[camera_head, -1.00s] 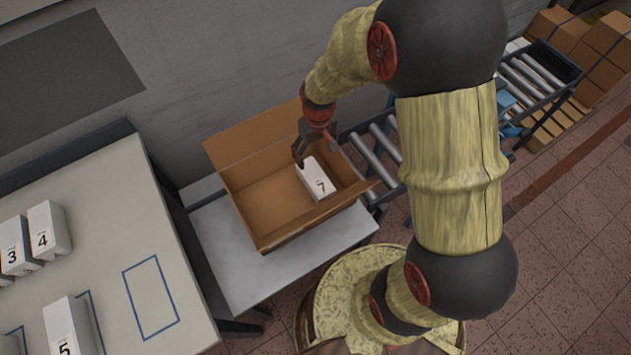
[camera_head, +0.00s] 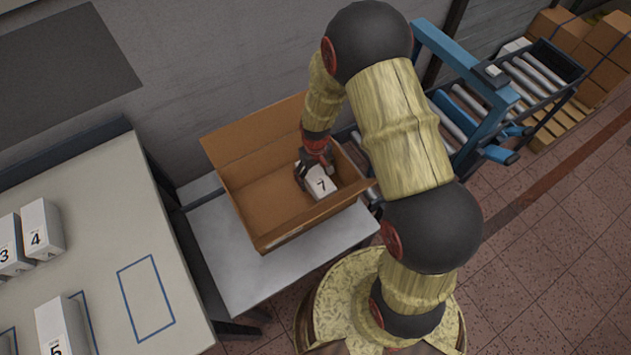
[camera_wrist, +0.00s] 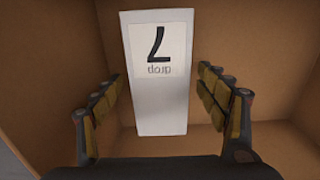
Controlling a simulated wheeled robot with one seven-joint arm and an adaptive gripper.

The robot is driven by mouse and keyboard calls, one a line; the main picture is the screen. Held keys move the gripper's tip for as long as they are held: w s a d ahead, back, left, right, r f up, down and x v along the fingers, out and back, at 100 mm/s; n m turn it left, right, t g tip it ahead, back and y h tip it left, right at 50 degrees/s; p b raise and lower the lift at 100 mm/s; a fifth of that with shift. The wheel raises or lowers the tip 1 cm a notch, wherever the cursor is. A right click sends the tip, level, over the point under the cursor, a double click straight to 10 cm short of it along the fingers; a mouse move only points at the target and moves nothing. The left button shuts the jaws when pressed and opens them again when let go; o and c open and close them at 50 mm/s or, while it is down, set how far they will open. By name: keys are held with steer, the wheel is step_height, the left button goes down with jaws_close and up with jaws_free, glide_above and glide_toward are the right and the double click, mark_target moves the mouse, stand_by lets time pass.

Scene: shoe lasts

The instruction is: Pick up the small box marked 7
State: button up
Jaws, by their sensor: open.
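The small white box marked 7 (camera_head: 321,183) lies inside the open cardboard carton (camera_head: 252,205), near its right side. In the wrist view the box (camera_wrist: 158,95) shows its label upside down, between my two fingers. My gripper (camera_head: 312,172) is down inside the carton at the box. In the wrist view my gripper (camera_wrist: 165,105) is open, with a finger on each side of the box and a visible gap on both sides. The box's far end in the head view is partly hidden by my gripper.
The carton stands on a grey metal table (camera_head: 290,270), its flaps raised. At left, a worktable (camera_head: 100,220) with blue outlines holds white boxes marked 3 (camera_head: 8,250), 4 (camera_head: 38,232) and 5 (camera_head: 60,330). A roller conveyor (camera_head: 470,105) with a blue frame runs behind my arm.

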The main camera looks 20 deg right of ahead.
steer(key=shift+f, duration=0.35)
steer(key=shift+c, duration=1.1)
steer(key=c, duration=1.1)
steer(key=shift+c, duration=0.3)
